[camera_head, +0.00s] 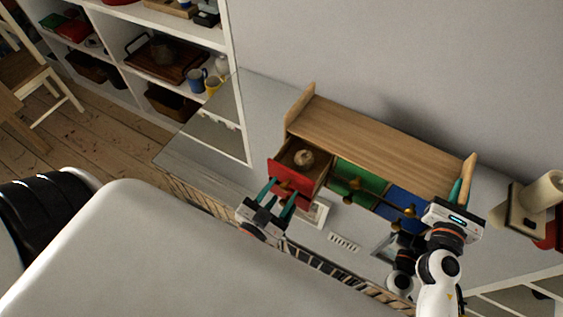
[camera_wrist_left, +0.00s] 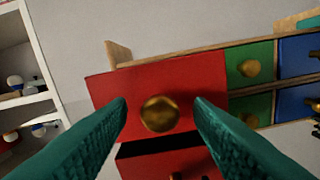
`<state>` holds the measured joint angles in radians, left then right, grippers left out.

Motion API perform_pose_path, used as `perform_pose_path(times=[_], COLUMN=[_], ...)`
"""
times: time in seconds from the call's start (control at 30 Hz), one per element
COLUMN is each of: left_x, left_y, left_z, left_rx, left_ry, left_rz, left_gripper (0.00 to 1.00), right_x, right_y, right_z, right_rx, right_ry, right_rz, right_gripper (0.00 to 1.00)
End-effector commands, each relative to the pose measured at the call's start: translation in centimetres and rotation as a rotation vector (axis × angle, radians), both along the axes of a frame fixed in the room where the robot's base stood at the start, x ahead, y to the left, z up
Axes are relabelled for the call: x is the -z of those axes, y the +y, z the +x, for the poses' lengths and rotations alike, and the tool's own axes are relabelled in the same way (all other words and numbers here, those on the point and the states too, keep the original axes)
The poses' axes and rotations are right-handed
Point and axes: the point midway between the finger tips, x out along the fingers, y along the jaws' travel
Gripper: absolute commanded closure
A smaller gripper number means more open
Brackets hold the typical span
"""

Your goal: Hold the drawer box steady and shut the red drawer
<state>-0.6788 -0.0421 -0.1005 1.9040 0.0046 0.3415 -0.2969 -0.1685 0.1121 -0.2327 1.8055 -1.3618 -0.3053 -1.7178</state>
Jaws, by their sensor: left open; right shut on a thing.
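The wooden drawer box (camera_head: 375,139) stands on a grey surface against the wall. Its red drawer (camera_head: 288,184) at the left is pulled out, with a round pale brown thing (camera_head: 303,157) inside. My left gripper (camera_head: 280,193) is open at the red drawer's front. In the left wrist view its teal fingers stand either side of the brass knob (camera_wrist_left: 160,113); I cannot tell whether they touch the drawer front. My right gripper (camera_head: 456,192) is shut on the right end of the drawer box (camera_head: 468,170). Part of that end is hidden by the gripper.
Green drawers (camera_head: 357,180) and blue drawers (camera_head: 403,200) sit right of the red one. A white shelf (camera_head: 180,60) with mugs and trays stands at the left. A pale roll-like object (camera_head: 541,190) stands at the far right.

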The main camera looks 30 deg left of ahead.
Motion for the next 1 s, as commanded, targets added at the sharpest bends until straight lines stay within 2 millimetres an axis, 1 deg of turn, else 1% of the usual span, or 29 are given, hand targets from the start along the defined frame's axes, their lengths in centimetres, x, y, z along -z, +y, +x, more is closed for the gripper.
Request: perform_pose_path(times=[0.03,0.13,0.37,0.4,0.57,0.6,0.67,0.7,0.87,0.93,1.0], left_x=[0.0,0.0,0.0,0.0,0.0,0.0,0.0,0.0,0.0,0.0,-0.1], left_y=[0.0,0.0,0.0,0.0,0.0,0.0,0.0,0.0,-0.1,-0.1,-0.2], left_z=[0.4,0.8,0.8,0.8,0.8,0.8,0.8,0.8,1.0,1.7,3.2], left_rx=[-0.001,0.000,0.000,0.000,0.000,0.000,0.000,0.000,0.000,0.000,0.000], left_ry=[-0.001,0.000,0.001,0.001,0.001,0.001,0.000,0.000,0.000,-0.002,-0.005], left_rz=[0.000,0.000,0.000,-0.001,0.000,-0.001,0.000,0.000,0.000,0.000,0.000], left_gripper=[0.53,0.53,0.53,0.55,0.81,0.88,0.97,1.00,1.00,1.00,1.00], right_x=[0.0,0.0,0.0,0.0,0.0,0.0,0.0,0.0,0.0,0.0,0.0], right_y=[0.0,0.0,0.0,0.0,0.0,0.0,0.0,0.0,0.1,0.1,0.1], right_z=[0.0,0.0,0.0,0.0,0.0,0.0,0.0,0.0,0.0,0.0,0.0], right_rx=[-0.002,-0.002,-0.002,-0.002,-0.002,-0.002,-0.002,-0.002,-0.002,-0.002,-0.002], right_ry=[0.001,0.001,0.001,0.001,0.001,0.001,0.001,0.001,0.001,0.001,0.001], right_rz=[0.000,0.000,0.000,0.000,0.000,0.000,0.000,0.000,0.000,0.000,0.000], right_gripper=[1.00,1.00,1.00,1.00,1.00,1.00,1.00,1.00,1.00,1.00,1.00])
